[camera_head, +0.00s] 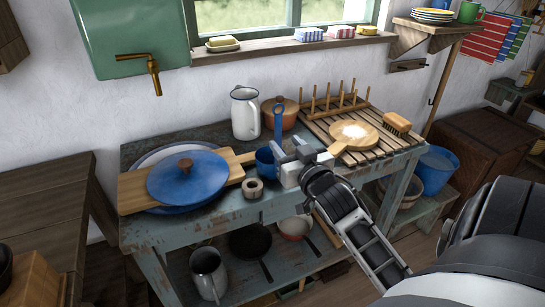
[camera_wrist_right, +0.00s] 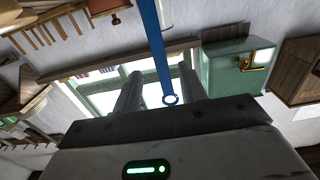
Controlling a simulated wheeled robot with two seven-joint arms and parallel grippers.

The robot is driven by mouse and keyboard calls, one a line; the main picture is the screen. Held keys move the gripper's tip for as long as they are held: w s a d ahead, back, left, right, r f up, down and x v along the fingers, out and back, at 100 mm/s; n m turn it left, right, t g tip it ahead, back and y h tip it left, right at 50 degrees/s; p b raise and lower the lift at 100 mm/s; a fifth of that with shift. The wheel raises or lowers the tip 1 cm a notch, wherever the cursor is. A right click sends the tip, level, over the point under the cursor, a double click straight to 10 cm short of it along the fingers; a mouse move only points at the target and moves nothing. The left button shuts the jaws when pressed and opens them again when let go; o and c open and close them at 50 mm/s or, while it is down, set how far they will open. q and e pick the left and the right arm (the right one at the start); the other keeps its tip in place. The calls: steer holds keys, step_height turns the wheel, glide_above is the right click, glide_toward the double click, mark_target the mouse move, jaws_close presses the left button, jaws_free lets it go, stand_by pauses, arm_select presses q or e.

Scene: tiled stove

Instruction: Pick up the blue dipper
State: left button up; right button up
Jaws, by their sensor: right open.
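The blue dipper (camera_head: 278,124) stands on the worn blue-green table, its long handle upright and its cup low beside my right gripper. My right gripper (camera_head: 290,155) is open, just right of the dipper and close to it; part of the dipper is hidden by the fingers. In the right wrist view the dipper's blue handle (camera_wrist_right: 158,50) runs down from the top edge to a ring end, in line with the gap between my two fingers (camera_wrist_right: 160,85). I cannot tell whether a finger touches it. My left gripper is not in view.
A white jug (camera_head: 245,113) and a brown lidded pot (camera_head: 290,110) stand behind the dipper. A slatted rack (camera_head: 375,150) with a round board and brush lies right. The table's front edge is close.

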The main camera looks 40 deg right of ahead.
mark_target(279, 136)
steer(key=x, duration=0.6)
steer(key=shift+w+p, duration=0.3)
steer(key=shift+w, duration=0.1)
jaws_close()
